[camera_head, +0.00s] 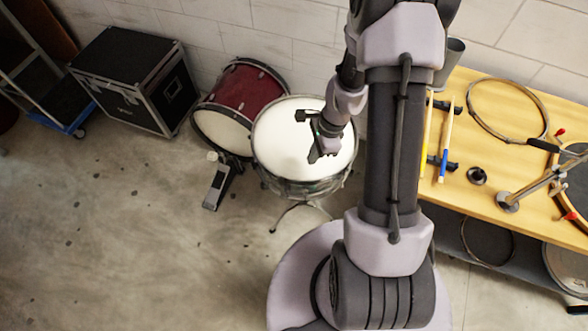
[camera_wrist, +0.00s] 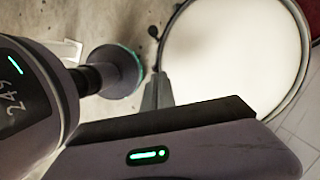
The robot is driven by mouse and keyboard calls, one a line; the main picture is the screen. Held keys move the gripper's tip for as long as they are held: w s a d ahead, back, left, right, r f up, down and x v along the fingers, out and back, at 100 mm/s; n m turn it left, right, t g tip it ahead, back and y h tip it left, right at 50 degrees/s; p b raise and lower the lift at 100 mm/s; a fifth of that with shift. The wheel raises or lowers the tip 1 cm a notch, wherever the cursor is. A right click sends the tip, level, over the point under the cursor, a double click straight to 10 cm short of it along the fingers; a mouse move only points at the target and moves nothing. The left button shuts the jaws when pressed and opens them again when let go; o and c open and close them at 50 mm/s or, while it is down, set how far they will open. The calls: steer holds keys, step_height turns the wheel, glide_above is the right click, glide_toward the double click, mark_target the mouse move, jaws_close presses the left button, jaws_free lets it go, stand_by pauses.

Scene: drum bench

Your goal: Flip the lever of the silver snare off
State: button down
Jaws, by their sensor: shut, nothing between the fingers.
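The silver snare (camera_head: 275,172) stands on its stand in the head view, with a white head and a metallic shell. Its lever is too small or hidden to make out. My gripper (camera_head: 311,137) is over the snare's head, near its middle and right part, and covers some of it. It is shut and holds nothing. I cannot tell from this angle whether it touches the head. In the wrist view, part of my gripper (camera_wrist: 170,125) crosses the lower picture.
A red bass drum (camera_head: 243,90) with a pedal (camera_head: 217,186) stands close behind and left of the snare. A black case (camera_head: 137,80) is by the wall. A wooden bench (camera_head: 480,205) with drum parts is at right. Floor (camera_head: 110,240) at left is clear.

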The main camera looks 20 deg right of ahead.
mark_target(301, 180)
steer(key=b+x, duration=0.5)
steer(key=x, duration=0.5)
steer(key=shift+f, duration=0.35)
steer(key=a, duration=0.2)
steer(key=a+r, duration=0.1)
steer(key=a, duration=0.1)
steer(key=shift+w, duration=0.4)
steer(key=w+a+p, duration=0.2)
steer(key=w+a, duration=0.2)
steer(key=shift+w+a+f, duration=0.15)
steer(key=shift+w+a, duration=0.05)
steer(key=shift+w, duration=0.05)
steer(key=shift+s+d, duration=0.1)
steer(key=shift+s+d+f+b, duration=0.2)
steer(key=shift+s+d+b, duration=0.25)
steer(key=shift+b, duration=0.2)
steer(key=shift+r, duration=0.1)
